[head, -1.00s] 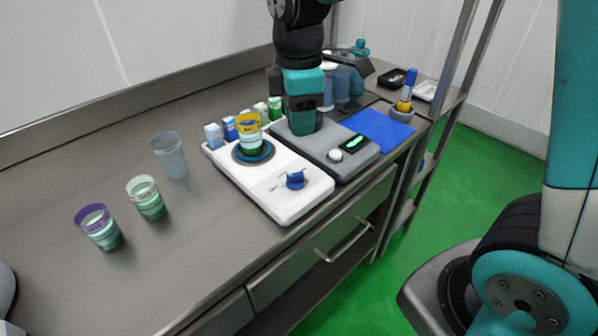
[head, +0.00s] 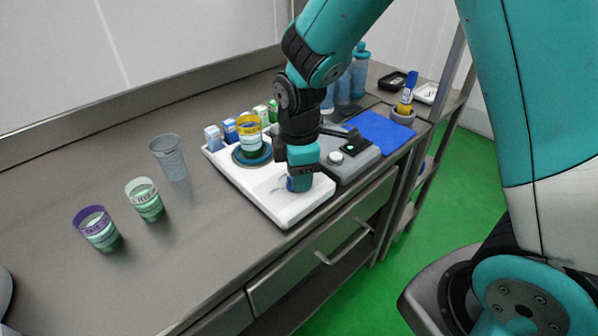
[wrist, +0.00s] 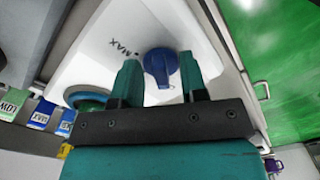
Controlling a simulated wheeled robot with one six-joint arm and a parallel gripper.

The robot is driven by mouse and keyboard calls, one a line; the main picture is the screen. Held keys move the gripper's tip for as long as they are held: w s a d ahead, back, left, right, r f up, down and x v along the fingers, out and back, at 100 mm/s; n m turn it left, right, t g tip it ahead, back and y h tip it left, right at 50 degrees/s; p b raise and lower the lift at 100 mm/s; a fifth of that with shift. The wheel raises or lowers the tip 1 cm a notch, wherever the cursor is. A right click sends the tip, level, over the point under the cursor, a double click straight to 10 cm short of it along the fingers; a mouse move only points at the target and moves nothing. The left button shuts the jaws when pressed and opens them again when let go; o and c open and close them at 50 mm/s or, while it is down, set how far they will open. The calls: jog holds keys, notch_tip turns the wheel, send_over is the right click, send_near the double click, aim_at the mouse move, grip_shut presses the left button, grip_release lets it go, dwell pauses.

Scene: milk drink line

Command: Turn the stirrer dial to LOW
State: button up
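The blue stirrer dial (wrist: 160,64) sits on the white stirrer base (head: 283,213). In the wrist view the dial shows between the two fingertips of my gripper (wrist: 160,76), which are apart on either side with small gaps. I cannot tell whether the fingers reach down around it. "MAX" is printed on the base to the left of the dial; no LOW mark is readable. In the head view my gripper (head: 299,181) is pointed down over the dial and hides most of it. A yellow-rimmed cup (head: 250,124) stands on the stirrer's round plate (head: 238,157).
A grey scale-like device (head: 358,162) with a lit display stands right beside the stirrer. Small cartons (head: 213,137) line its back edge. A clear cup (head: 169,158), a green-banded cup (head: 145,200) and a purple-rimmed cup (head: 97,229) stand left. The front-left counter is clear.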

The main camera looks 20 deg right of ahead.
grip_shut()
jog(key=shift+m, duration=0.3)
jog(key=m+p, duration=0.2)
jog(key=m, duration=0.3)
jog(key=shift+s+r, duration=0.15)
jog(key=m+p, duration=0.1)
jog(key=m, duration=0.5)
jog(key=shift+a+p, duration=0.2)
jog(key=shift+p, duration=0.1)
grip_release()
